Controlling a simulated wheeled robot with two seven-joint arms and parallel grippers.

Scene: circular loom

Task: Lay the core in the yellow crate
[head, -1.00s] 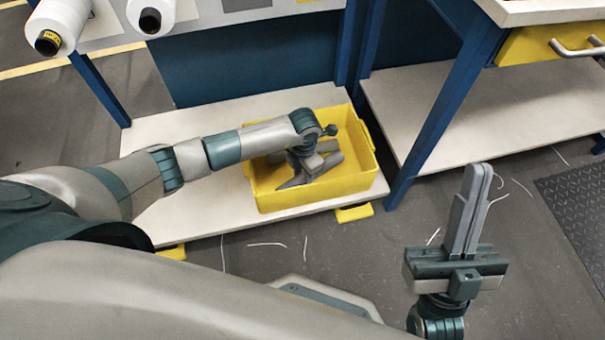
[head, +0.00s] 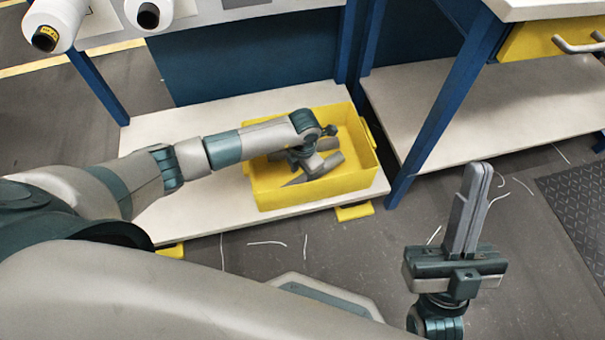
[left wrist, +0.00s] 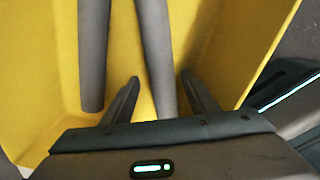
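The yellow crate (head: 318,190) stands on the low white shelf. My left gripper (head: 303,176) reaches down into it, and my arm hides part of the inside. In the left wrist view, two grey tube-shaped cores lie against the yellow of the crate (left wrist: 222,40). One core (left wrist: 155,50) runs between the fingertips of my left gripper (left wrist: 160,90), with a gap on each side. The other core (left wrist: 93,55) is left of the fingers. The fingers are spread. My right gripper (head: 470,205) is empty, its fingers together and pointing up, right of the crate.
The white shelf (head: 165,215) runs under the crate. A blue post (head: 440,115) stands right of it, with another low shelf (head: 480,115) beyond. White spools (head: 55,22) hang at upper left. Thread scraps (head: 268,243) lie on the open floor.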

